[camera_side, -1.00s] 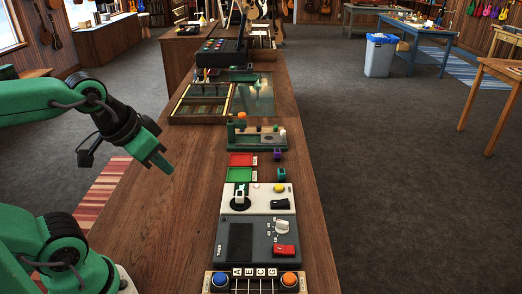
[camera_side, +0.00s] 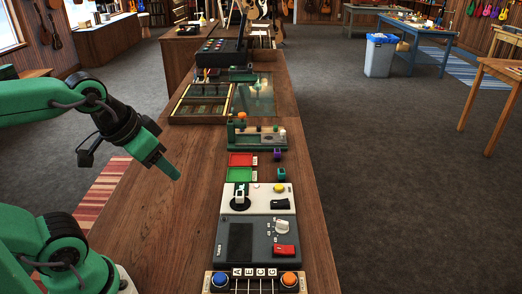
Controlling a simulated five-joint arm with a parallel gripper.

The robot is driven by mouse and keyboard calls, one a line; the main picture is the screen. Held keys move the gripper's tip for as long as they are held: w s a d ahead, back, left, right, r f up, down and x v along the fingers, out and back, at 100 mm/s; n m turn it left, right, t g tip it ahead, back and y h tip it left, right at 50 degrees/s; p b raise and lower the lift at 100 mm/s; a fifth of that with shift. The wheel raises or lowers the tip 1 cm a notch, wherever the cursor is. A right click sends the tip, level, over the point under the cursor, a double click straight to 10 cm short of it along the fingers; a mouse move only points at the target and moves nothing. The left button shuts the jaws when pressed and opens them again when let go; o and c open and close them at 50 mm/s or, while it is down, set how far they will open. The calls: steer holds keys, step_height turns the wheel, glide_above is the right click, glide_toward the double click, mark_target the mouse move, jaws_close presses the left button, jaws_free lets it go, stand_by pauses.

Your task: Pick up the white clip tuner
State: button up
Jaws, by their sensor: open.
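A small white upright piece (camera_side: 240,190) stands over a dark round base on the light upper part of the console; it may be the white clip tuner, but it is too small to be sure. Small purple (camera_side: 277,154) and teal (camera_side: 281,174) blocks sit on the bench to the right of the red and green pads. My gripper (camera_side: 174,174) hangs above the bench's left side, left of the pads and well apart from the white piece. It is open, with nothing seen between its fingers.
The console (camera_side: 255,240) fills the near middle of the wooden bench (camera_side: 165,230). Red (camera_side: 241,160) and green (camera_side: 239,175) pads lie beyond it, then a green fixture (camera_side: 245,141) and a sectioned tray (camera_side: 175,118). The bench's left side is bare.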

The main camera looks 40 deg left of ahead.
steer(key=shift+w, duration=0.1)
steer(key=n+g, duration=0.5)
steer(key=n, duration=0.4)
glide_above(240, 193)
steer(key=f, duration=1.2)
steer(key=shift+s+f, duration=0.25)
steer(key=shift+f, duration=0.05)
steer(key=shift+w+a+f+g, duration=0.1)
steer(key=shift+w+f+g, duration=0.15)
steer(key=shift+f+g, duration=0.1)
steer(key=shift+f, duration=1.35)
steer(key=shift+f, duration=2.6)
